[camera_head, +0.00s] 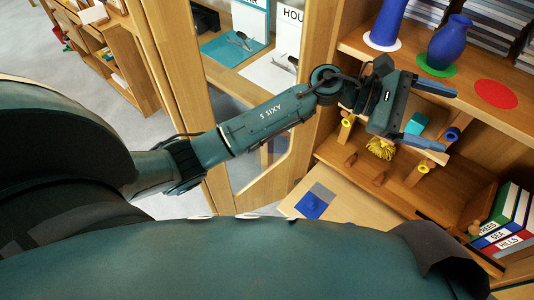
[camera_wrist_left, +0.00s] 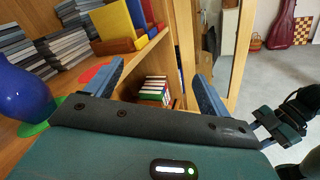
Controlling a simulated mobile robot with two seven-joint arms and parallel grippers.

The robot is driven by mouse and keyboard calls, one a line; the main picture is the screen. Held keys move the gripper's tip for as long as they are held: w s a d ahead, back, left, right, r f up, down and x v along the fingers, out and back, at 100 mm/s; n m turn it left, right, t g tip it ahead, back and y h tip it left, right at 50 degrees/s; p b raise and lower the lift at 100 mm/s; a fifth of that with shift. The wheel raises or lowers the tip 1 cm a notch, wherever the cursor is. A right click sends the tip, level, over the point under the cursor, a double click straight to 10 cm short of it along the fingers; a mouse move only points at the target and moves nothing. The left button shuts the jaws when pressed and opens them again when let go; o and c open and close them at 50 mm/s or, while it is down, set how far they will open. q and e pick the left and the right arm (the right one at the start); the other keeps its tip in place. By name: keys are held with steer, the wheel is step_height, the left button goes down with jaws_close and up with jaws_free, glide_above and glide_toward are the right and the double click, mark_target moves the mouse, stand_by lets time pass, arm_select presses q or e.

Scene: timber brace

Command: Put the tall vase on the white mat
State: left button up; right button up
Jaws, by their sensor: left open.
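The tall vase (camera_head: 388,22) is blue and stands upright on the white mat (camera_head: 397,46) on the upper shelf; the frame edge cuts off its top. My left gripper (camera_head: 450,120) is open with nothing between its fingers, in front of the shelf and apart from the vase. In the left wrist view its open fingers (camera_wrist_left: 160,72) point into the cabinet. My right gripper is not in view.
A rounder blue vase (camera_head: 450,42) stands on a green mat (camera_head: 424,65) beside the tall one. An empty red mat (camera_head: 496,94) lies farther right. A glazed cabinet door (camera_head: 300,150) is left of the shelves.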

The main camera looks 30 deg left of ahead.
arm_select(q)
steer(key=s+a+f+n+t+y, duration=0.1)
steer(key=a+f+n+t+y, duration=0.45)
steer(key=n, duration=1.15)
steer(key=s+a+f+n+t+y, duration=0.15)
steer(key=a+f+n+t, duration=0.65)
steer(key=n, duration=1)
steer(key=s+a+f+n+g+y, duration=0.3)
steer(key=s+a+f+n+y, duration=0.1)
steer(key=s+f+n, duration=0.4)
steer(key=s+a+f+n+g+y, duration=0.3)
steer(key=s+a+f+n+y, duration=0.1)
steer(key=s+f+n, duration=0.5)
steer(key=n, duration=0.2)
steer(key=shift+f+n, duration=0.4)
steer(key=shift+g, duration=0.25)
